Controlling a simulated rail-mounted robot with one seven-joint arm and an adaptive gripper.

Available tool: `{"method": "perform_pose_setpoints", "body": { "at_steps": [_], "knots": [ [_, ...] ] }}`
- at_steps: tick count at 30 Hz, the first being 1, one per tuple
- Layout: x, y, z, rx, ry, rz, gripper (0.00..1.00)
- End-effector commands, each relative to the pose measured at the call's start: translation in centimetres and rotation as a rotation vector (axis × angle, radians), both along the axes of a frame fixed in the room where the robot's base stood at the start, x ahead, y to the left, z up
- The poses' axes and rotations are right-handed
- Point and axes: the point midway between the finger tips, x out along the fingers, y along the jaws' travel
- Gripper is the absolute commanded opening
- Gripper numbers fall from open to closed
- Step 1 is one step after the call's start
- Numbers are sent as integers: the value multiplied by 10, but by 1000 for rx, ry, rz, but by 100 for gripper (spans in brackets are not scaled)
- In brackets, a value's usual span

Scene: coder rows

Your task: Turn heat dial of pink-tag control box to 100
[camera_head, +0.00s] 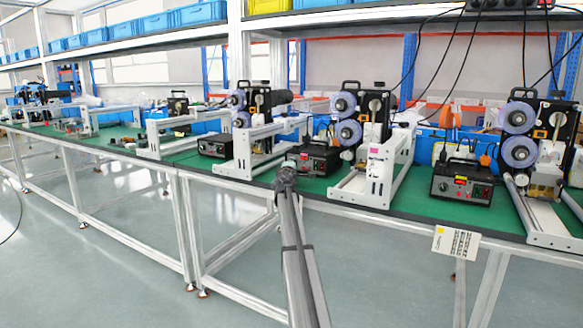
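A pink tag (375,152) is on the upright white frame of the middle coder machine. A black control box (313,158) sits on the green bench top just left of that machine. Another black control box (464,184) with a lit display and knobs stands to its right. I cannot tell from this view which box the pink tag belongs to, nor read any dial setting. My arm rises from the bottom centre, and its dark far end, where my gripper (286,178) seems to be, is near the bench's front edge, below the left box. Its fingers are too small to make out.
A third control box (215,145) and more coder machines stand along the bench to the left. Another coder machine (533,150) is at the right. A label sheet (456,243) hangs at the bench's front edge. Black cables hang from above. The floor in front is clear.

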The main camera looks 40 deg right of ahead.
Motion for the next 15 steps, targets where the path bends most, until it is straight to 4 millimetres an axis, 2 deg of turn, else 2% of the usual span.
{"method": "perform_pose_setpoints", "body": {
  "at_steps": [2,3,4,15],
  "knots": [
    [0,-1,0,0,0,-1,0],
    [0,-1,0,-1,1,-1,36],
    [0,-1,0,-1,1,-1,40],
    [-2,2,0,-1,1,0,40]
  ]
}}
